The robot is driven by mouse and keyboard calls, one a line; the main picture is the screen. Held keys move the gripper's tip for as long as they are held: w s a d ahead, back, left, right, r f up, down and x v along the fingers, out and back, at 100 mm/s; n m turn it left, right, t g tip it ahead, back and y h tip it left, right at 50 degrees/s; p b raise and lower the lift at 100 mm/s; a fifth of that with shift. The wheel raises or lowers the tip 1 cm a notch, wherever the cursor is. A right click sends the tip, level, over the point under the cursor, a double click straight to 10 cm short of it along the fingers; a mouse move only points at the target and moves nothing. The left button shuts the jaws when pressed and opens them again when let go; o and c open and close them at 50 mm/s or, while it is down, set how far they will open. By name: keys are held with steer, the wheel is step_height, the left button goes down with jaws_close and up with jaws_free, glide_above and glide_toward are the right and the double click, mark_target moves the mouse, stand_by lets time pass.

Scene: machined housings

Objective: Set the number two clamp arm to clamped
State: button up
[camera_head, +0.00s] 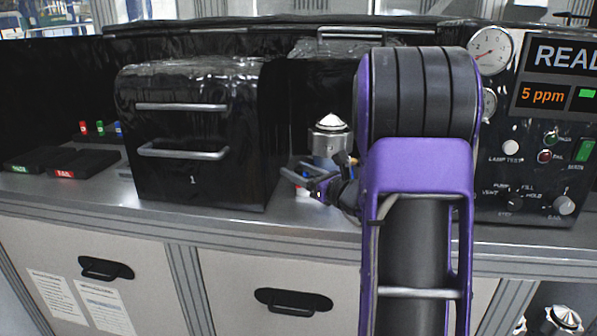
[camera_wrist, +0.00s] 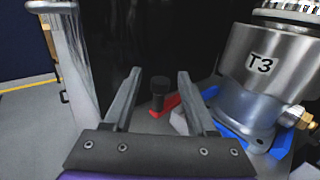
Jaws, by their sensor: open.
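In the wrist view, my gripper (camera_wrist: 159,78) is open, its two fingers apart with nothing held between them. A black upright knob (camera_wrist: 160,91) on a red piece (camera_wrist: 168,106) shows beyond and between the fingers. It looks like a clamp arm, but no number on it shows and its position cannot be told. To its right a metal housing marked T3 (camera_wrist: 255,75) stands on a blue base (camera_wrist: 281,146). In the head view, the housing (camera_head: 330,140) stands left of my purple arm, with my gripper (camera_head: 318,187) low in front of it. My arm hides what lies behind it.
A black box marked 1 (camera_head: 200,165) with two bar handles stands left on the metal bench (camera_head: 235,222). Black trays (camera_head: 75,166) with green and red labels lie farther left. A panel (camera_head: 525,170) with gauges, buttons and knobs stands right of my arm.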

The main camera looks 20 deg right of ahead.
jaws_close()
stand_by(0.3)
steer(key=shift+d, duration=0.1)
steer(key=n+g+y, duration=0.1)
steer(key=d+n+y, duration=0.1)
steer(key=y, duration=0.1)
steer(key=n+g+y+p, duration=0.1)
steer(key=y, duration=0.1)
steer(key=shift+s+d+n+g, duration=0.25)
steer(key=shift+d+n+g, duration=0.05)
steer(key=shift+d+n, duration=0.1)
steer(key=shift+d+n+g+y+p, duration=0.25)
steer(key=shift+n+g+y+p, duration=0.25)
steer(key=shift+n+g+y, duration=0.25)
steer(key=shift+d+n+g+y+p, duration=0.2)
steer(key=shift+n+g+y+p, duration=0.35)
steer(key=shift+g+y, duration=0.3)
steer(key=shift+d+n+g+y+p, duration=0.25)
steer(key=shift+n+g+y+p, duration=0.2)
steer(key=shift+n+g+y, duration=0.3)
jaws_free()
